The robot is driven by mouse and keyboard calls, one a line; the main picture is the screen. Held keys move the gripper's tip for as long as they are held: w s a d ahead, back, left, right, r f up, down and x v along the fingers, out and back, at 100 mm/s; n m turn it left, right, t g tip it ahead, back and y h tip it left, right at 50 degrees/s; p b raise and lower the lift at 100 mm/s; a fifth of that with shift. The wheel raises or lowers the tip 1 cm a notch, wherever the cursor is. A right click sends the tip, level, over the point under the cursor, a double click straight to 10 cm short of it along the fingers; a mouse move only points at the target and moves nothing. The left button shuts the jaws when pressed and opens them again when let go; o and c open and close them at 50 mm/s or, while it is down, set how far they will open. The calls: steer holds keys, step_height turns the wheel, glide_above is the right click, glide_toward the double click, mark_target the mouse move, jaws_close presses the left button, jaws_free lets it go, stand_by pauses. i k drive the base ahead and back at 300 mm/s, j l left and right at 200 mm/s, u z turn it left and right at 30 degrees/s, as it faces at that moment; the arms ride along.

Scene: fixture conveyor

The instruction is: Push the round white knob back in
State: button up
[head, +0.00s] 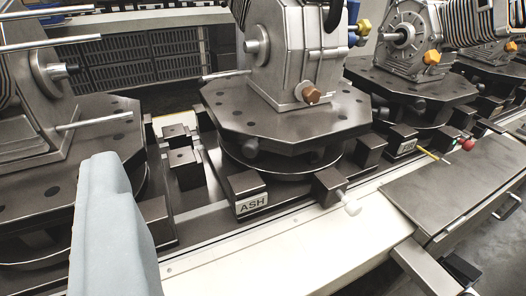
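The round white knob (352,207) sticks out on a short pale stem from the dark block (329,187) at the front of the middle fixture plate (285,122). It hangs over the white rail, right of the block labelled ASH (252,203). A smooth pale blue-grey shape at the lower left appears to be part of my gripper (112,225). It stands well left of the knob and does not touch it. Only this one piece shows, so its opening cannot be judged. Nothing covers the knob.
Similar fixtures with metal castings stand at left (35,110) and right (410,85). A red knob (468,144) and a yellow rod (428,153) stick out farther right. The white rail (300,240) runs along the front. A grey cover plate (450,190) lies at right.

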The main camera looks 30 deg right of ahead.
mark_target(353, 208)
steer(key=k+l+u, duration=0.2)
steer(key=l, duration=0.25)
steer(key=l+u, duration=0.15)
steer(key=l, duration=0.3)
steer(key=k+l+u, duration=0.2)
steer(key=l, duration=0.2)
steer(key=k+l+u, duration=0.2)
steer(key=l, duration=0.2)
steer(key=k+l, duration=0.15)
steer(key=l, duration=0.25)
steer(key=k+l, duration=0.15)
steer(key=l, duration=0.25)
steer(key=k+l, duration=0.15)
steer(key=l, duration=0.25)
steer(key=k+l+u, duration=0.1)
steer(key=l, duration=0.3)
steer(key=k+l, duration=0.25)
steer(key=l, duration=0.15)
steer(key=u, duration=0.35)
steer(key=z, duration=0.35)
steer(key=u, duration=0.35)
